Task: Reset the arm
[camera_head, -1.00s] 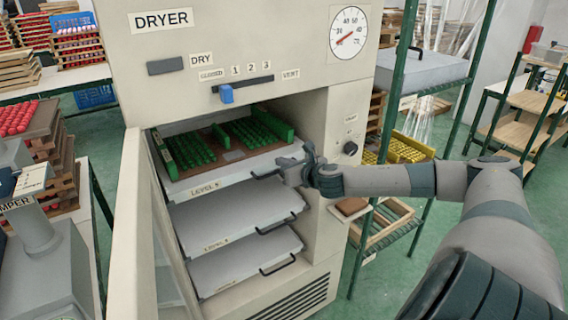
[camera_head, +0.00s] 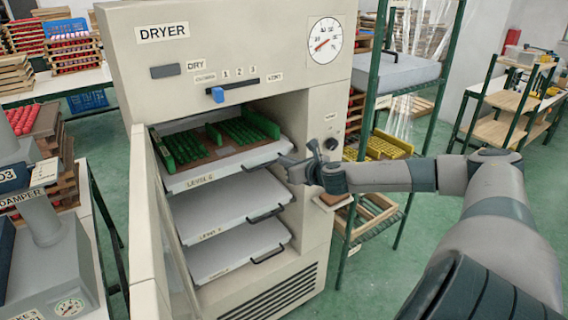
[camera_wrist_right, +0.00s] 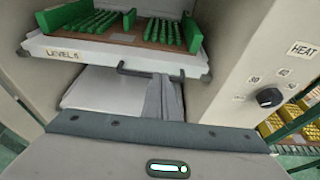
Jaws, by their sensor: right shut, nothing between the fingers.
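My right gripper (camera_head: 288,163) is in front of the dryer's open chamber, at the right end of the top tray's handle (camera_head: 262,164). It is shut and empty. In the right wrist view its fingers (camera_wrist_right: 164,90) overlap the dark handle (camera_wrist_right: 140,73) of the tray labelled LEVEL 6 (camera_wrist_right: 90,50); I cannot tell whether they touch it. My right arm reaches in from the lower right, bent at the elbow. The top tray (camera_head: 215,177) sits partly out of the dryer (camera_head: 230,65) and carries green pieces on a brown board. My left gripper is not in view.
Two empty trays lie below, the middle one (camera_head: 215,210) and the lowest one (camera_head: 230,250). The dryer door (camera_head: 150,220) stands open at the left. A green-framed rack (camera_head: 375,100) stands right of the dryer. Green floor (camera_head: 415,270) shows at the right.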

